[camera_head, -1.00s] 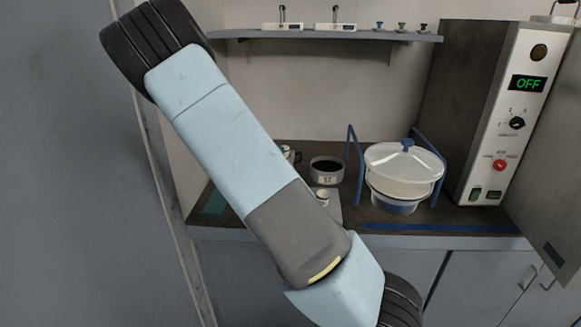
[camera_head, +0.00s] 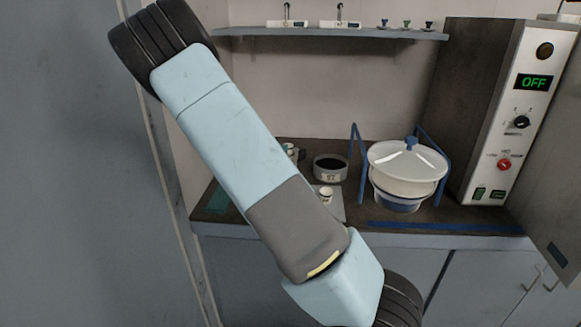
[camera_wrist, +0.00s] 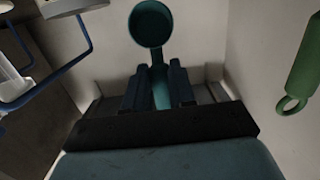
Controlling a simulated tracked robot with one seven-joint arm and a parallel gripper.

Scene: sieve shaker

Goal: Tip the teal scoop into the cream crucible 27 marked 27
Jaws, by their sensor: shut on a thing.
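The teal scoop (camera_wrist: 151,24) is in the wrist view. Its handle is between the dark fingers of my gripper (camera_wrist: 157,90), which is shut on it, and its round bowl points away from me. In the head view the gripper and scoop are hidden or out of frame. A small cream crucible (camera_head: 326,194) stands on a grey plate on the bench, close to the right of my arm. Its mark is too small to read, so I cannot confirm that it is 27. No crucible is clear in the wrist view.
A grey dish with dark contents (camera_head: 331,168) stands behind the crucible. A white lidded vessel (camera_head: 405,165) sits between blue supports to the right, beside a tall cabinet (camera_head: 515,115) reading OFF. A shelf (camera_head: 330,33) hangs above. A green handle (camera_wrist: 305,60) shows at right in the wrist view.

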